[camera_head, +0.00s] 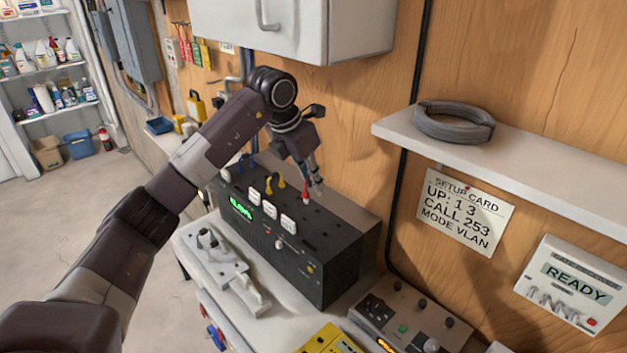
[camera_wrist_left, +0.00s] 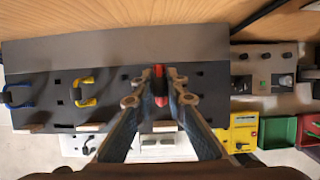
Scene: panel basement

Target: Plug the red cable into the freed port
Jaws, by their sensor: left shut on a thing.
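My left gripper (camera_head: 311,183) is over the top of the black switch box (camera_head: 345,262) and shut on the red cable plug (camera_head: 305,190). In the left wrist view, the red plug (camera_wrist_left: 159,86) shows between the two fingertips (camera_wrist_left: 163,80). The plug's lower end is close to the box top; I cannot tell whether it sits in a port. Dark square ports show on the box top (camera_wrist_left: 208,84). A yellow cable (camera_wrist_left: 83,91) and a blue cable (camera_wrist_left: 17,95) stand in the ports to the left. My right gripper is out of view.
White tags (camera_head: 270,209) stand along the box's front top edge. A grey bracketed device (camera_head: 225,268) lies in front. A control panel (camera_head: 410,318) and a yellow meter (camera_head: 332,341) are to the right. A shelf (camera_head: 550,152) with a grey coil (camera_head: 453,123) juts from the wall; a cabinet (camera_head: 350,35) hangs above.

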